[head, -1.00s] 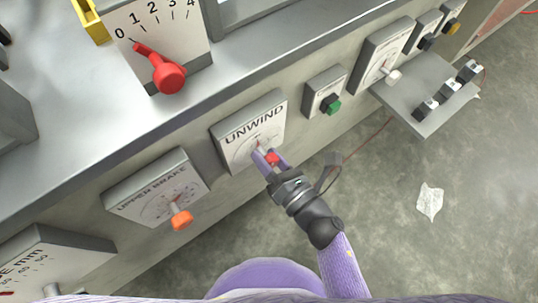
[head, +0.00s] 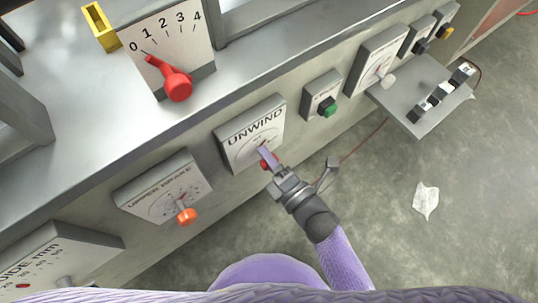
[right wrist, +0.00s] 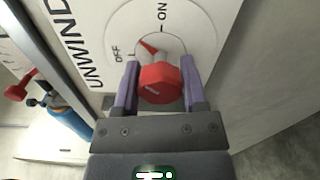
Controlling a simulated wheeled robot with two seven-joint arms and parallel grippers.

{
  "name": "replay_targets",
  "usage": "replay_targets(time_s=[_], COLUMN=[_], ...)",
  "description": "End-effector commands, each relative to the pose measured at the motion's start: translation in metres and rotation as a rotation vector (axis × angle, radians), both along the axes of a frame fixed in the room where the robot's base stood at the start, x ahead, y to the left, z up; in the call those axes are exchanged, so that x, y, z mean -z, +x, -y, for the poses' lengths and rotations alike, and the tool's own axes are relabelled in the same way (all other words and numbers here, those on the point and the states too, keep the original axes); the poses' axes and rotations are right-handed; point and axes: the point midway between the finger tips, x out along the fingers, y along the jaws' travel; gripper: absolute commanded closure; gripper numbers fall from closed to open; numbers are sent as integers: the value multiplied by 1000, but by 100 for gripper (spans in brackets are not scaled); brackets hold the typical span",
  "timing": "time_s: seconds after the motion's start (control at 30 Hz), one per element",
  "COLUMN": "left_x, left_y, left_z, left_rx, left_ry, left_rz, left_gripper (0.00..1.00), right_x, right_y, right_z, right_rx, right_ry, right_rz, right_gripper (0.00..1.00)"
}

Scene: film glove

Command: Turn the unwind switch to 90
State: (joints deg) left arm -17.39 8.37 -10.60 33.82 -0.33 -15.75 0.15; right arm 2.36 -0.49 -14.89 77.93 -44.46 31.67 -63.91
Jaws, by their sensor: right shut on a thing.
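The unwind switch is a red knob (right wrist: 160,83) with a red pointer, on a white dial plate (right wrist: 85,25) marked OFF and ON. In the right wrist view the pointer lies near the OFF mark. The plate labelled UNWIND (head: 250,128) also shows in the head view, where the knob (head: 265,164) is partly hidden by my fingers. My right gripper (right wrist: 158,84) has its purple fingers on both sides of the knob and is shut on it; it also shows in the head view (head: 268,160). My left gripper is not in view.
The upper brake dial with its orange knob (head: 187,216) is to the left. A red lever (head: 177,86) stands above. A small shelf (head: 420,95) juts out at right.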

Motion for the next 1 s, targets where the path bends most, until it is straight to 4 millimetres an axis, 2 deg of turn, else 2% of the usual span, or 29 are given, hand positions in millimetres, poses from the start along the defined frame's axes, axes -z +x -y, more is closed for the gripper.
replay_targets(time_s=[0.6,1.0], left_x=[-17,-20], left_y=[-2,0], left_z=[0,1], left_rx=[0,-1], left_ry=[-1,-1], left_rz=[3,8], left_gripper=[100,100], right_x=[1,2], right_y=[0,-1], right_z=[0,0], right_rx=[0,1], right_ry=[452,637], right_rz=[-331,-467], right_gripper=[100,100])
